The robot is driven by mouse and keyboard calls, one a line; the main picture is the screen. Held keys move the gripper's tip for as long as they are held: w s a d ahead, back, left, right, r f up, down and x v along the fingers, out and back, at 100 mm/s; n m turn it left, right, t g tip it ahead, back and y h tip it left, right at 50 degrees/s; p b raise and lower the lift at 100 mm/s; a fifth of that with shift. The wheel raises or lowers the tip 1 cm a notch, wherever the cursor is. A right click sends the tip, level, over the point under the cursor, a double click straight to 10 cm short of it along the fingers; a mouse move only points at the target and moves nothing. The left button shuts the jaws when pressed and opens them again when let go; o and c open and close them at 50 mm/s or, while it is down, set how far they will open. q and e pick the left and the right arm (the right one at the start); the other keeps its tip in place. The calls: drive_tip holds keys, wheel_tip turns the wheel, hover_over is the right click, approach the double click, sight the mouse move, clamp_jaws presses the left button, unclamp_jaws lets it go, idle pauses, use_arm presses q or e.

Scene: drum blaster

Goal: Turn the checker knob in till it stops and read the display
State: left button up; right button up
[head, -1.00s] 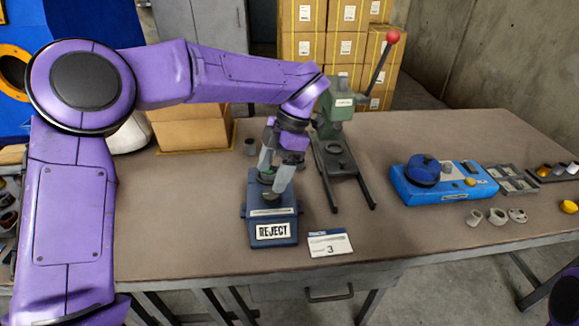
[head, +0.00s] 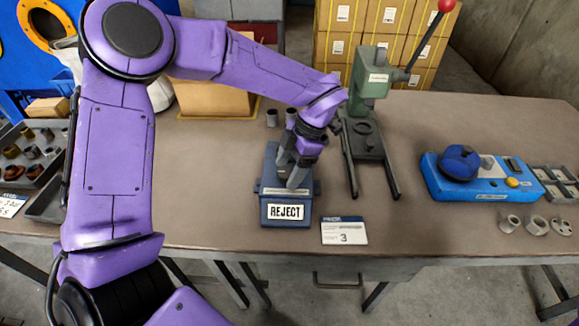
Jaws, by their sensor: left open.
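A dark blue bench device (head: 268,187) with a white REJECT label or display (head: 286,212) on its front stands near the table's front edge. My left gripper (head: 290,168) is open and points down at its top, with its grey fingers at the upper part. The fingers hide whatever knob or part sits there, and I cannot tell if they touch it. A brighter blue device (head: 435,185) stands at the right, with a dark blue round knob or cap (head: 460,162) and a yellow button (head: 512,183). My right gripper is not in view.
A green lever press (head: 368,85) with a red-balled handle stands just right of my left gripper. Small grey cups (head: 272,117) stand behind the dark blue device. Loose rings (head: 536,225) lie at the right; a parts tray (head: 30,150) is at the left.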

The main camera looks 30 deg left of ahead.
use_arm(q)
drive_tip(key=shift+s, duration=0.15)
drive_tip(key=c, duration=1)
drive_tip(key=shift+r+n+p, duration=0.15)
drive_tip(key=shift+n+p, duration=0.35)
drive_tip(key=shift+n, duration=0.1)
drive_tip(key=shift+n+h, duration=0.5)
drive_tip(key=shift+n, duration=0.2)
drive_tip(key=shift+w+a+n+g+h, duration=0.1)
drive_tip(key=shift+w+n+g+h, duration=0.15)
drive_tip(key=shift+n, duration=0.65)
drive_tip(key=o, duration=1)
drive_tip(key=shift+s, duration=0.1)
drive_tip(key=v, duration=1)
drive_tip(key=shift+w+p, duration=0.2)
drive_tip(key=shift+p, duration=0.25)
